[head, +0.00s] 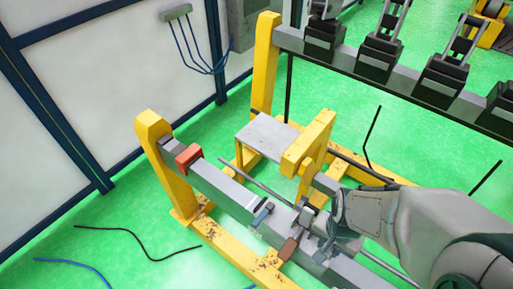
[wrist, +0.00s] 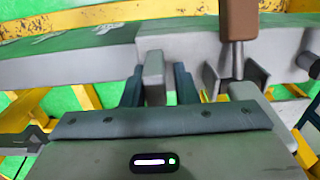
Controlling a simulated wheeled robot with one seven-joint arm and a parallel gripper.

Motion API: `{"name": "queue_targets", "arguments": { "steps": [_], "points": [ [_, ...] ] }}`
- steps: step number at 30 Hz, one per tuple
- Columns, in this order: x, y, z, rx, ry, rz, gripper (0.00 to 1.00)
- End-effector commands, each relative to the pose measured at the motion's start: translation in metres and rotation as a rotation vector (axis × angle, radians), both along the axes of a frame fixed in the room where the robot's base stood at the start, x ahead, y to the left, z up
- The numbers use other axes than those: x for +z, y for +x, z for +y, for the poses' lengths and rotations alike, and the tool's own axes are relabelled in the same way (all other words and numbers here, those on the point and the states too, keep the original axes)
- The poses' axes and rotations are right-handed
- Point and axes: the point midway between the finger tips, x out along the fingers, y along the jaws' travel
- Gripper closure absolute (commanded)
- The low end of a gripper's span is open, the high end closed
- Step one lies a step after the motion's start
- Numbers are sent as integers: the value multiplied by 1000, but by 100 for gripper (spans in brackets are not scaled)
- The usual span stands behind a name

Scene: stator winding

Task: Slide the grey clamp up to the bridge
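In the wrist view, an upright grey piece, apparently the grey clamp (wrist: 153,78), stands at the grey beam (wrist: 75,55) between my gripper's two dark fingers (wrist: 158,88). A narrow gap shows beside the right finger, and the grip does not look closed. In the head view my gripper (head: 330,245) is low at the beam (head: 225,187), and its fingertips are partly hidden by my wrist. A yellow upright with a block on top (head: 313,143), possibly the bridge, stands behind the beam.
A brown handle on a metal rod (wrist: 238,25) stands close right of my fingers. It shows in the head view as a brown block (head: 288,249). A blue-grey clamp (head: 262,213) and an orange block (head: 188,155) sit farther left along the beam. Thin rods run nearby.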

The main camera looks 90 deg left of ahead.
Motion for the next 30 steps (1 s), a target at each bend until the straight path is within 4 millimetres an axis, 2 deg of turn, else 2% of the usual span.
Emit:
{"name": "queue_targets", "arguments": {
  "steps": [13,30],
  "points": [
    [0,-5,4,0,0,0,75],
    [0,-48,41,2,1,0,75]
  ]
}}
